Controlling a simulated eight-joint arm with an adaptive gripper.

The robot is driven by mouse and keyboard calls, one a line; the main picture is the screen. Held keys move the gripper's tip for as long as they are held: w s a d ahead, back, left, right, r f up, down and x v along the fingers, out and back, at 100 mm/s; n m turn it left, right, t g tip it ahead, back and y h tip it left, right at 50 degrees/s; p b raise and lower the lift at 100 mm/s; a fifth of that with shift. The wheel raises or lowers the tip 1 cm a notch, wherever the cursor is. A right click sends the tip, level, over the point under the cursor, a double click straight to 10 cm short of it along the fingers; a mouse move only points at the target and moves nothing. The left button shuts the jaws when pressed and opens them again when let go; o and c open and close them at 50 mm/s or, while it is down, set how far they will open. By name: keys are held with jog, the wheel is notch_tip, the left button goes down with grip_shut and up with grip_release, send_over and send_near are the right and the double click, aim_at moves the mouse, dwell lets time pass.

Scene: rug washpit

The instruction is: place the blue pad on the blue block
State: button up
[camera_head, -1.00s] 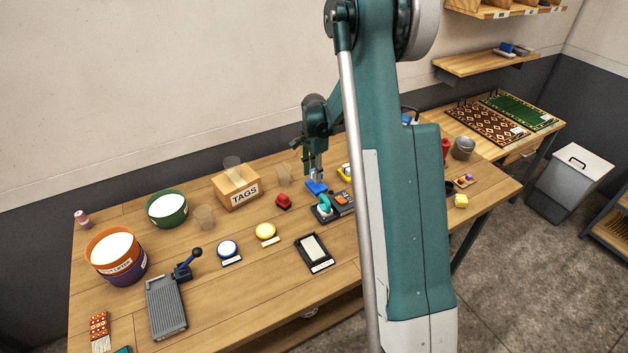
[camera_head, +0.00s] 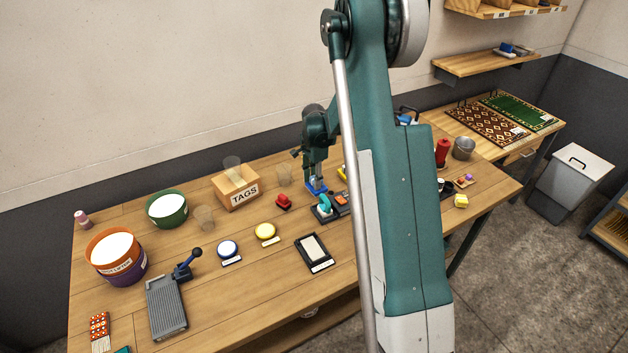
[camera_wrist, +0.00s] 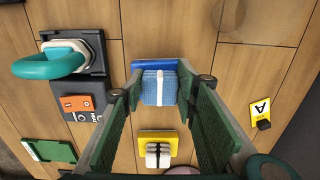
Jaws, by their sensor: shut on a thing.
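The blue pad (camera_wrist: 159,89) is light blue with a white band across it. It sits between my gripper's (camera_wrist: 160,80) two fingertips in the wrist view, and the gripper is shut on it. The darker blue block (camera_wrist: 154,64) shows just past the pad's upper edge, with the pad hiding the rest. In the head view my gripper (camera_head: 317,181) is low over the blue block (camera_head: 317,190), which is partly covered. I cannot tell whether the pad touches the block.
A red button (camera_head: 283,201) and the TAGS box (camera_head: 237,187) are also near.

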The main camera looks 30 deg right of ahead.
jog(key=shift+f, duration=0.2)
jog(key=o, duration=0.8)
jog(key=shift+c, duration=0.2)
jog(key=shift+r, duration=0.2)
notch_tip(320, 180, up, 12)
jog(key=shift+r, duration=0.1)
dwell(0.6)
